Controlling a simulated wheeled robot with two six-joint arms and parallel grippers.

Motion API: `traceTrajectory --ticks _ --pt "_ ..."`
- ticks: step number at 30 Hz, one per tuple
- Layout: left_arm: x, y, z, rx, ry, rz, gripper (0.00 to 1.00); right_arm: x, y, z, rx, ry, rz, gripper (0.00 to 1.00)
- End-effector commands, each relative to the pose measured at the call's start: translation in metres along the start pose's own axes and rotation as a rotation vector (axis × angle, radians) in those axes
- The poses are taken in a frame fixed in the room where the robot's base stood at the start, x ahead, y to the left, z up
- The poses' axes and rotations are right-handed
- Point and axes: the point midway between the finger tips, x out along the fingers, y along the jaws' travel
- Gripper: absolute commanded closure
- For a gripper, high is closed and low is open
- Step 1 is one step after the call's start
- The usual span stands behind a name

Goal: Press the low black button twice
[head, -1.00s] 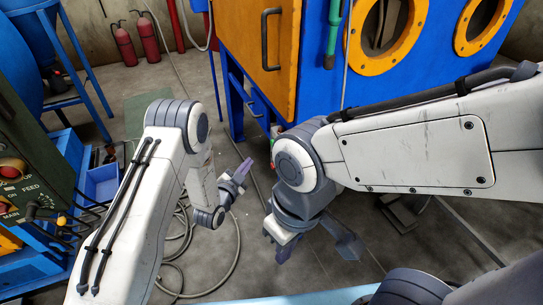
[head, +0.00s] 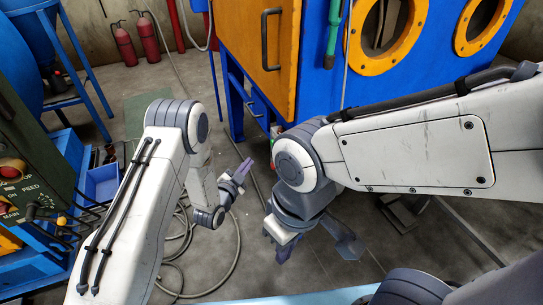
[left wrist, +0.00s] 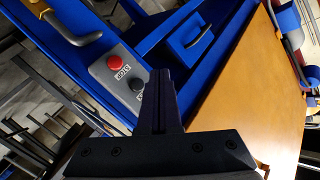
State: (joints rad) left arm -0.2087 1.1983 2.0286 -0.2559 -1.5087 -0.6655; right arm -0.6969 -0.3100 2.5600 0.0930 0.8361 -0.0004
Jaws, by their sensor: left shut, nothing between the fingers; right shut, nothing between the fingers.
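The black button (left wrist: 137,83) is a small round knob on a grey panel (left wrist: 110,84) in the left wrist view. A red button (left wrist: 116,62) is on the same panel, with a label between them. My left gripper (left wrist: 160,74) is shut and empty, its fingertips close beside the black button in that view. I cannot tell whether they touch it. In the head view my left gripper (head: 245,166) is in front of the blue cabinet, and the black button is not visible. My right gripper (head: 283,256) is shut and empty, low over the floor.
The blue cabinet (head: 313,95) has an orange door (head: 255,50) and round orange-rimmed openings (head: 385,35). A green control box (head: 30,165) stands at the left. A hose (head: 235,255) lies on the floor.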

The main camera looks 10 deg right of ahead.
Motion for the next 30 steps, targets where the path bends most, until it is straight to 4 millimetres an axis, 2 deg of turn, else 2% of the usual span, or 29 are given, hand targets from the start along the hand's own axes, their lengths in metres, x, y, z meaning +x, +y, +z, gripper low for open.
traceTrajectory --ticks 5,10,14,17,20,23,24,27,30 --pt "0.003 -0.001 -0.009 -0.008 -0.020 0.022 1.00 0.000 0.000 0.000 0.000 0.000 0.000 1.00" --pt "0.006 -0.002 -0.046 -0.055 -0.146 0.125 1.00 0.000 0.000 0.000 0.000 0.000 0.000 1.00" --pt "-0.015 0.001 -0.085 -0.126 -0.315 0.231 1.00 0.000 0.000 0.000 0.000 0.000 0.000 1.00" --pt "-0.049 0.006 -0.112 -0.189 -0.459 0.304 1.00 0.000 0.000 0.000 0.000 0.000 0.000 1.00" --pt "-0.097 0.013 -0.136 -0.255 -0.607 0.370 1.00 0.000 0.000 0.000 0.000 0.000 0.000 1.00" --pt "-0.155 0.020 -0.157 -0.318 -0.760 0.434 1.00 0.000 0.000 0.000 0.000 0.000 0.000 1.00" --pt "-0.181 0.023 -0.164 -0.342 -0.820 0.458 1.00 0.000 0.000 0.000 0.000 0.000 0.000 1.00" --pt "-0.245 0.030 -0.177 -0.393 -0.964 0.512 1.00 0.000 0.000 0.000 0.000 0.000 0.000 1.00" --pt "-0.298 0.034 -0.185 -0.425 -1.082 0.555 1.00 0.000 0.000 0.000 0.000 0.000 0.000 1.00"
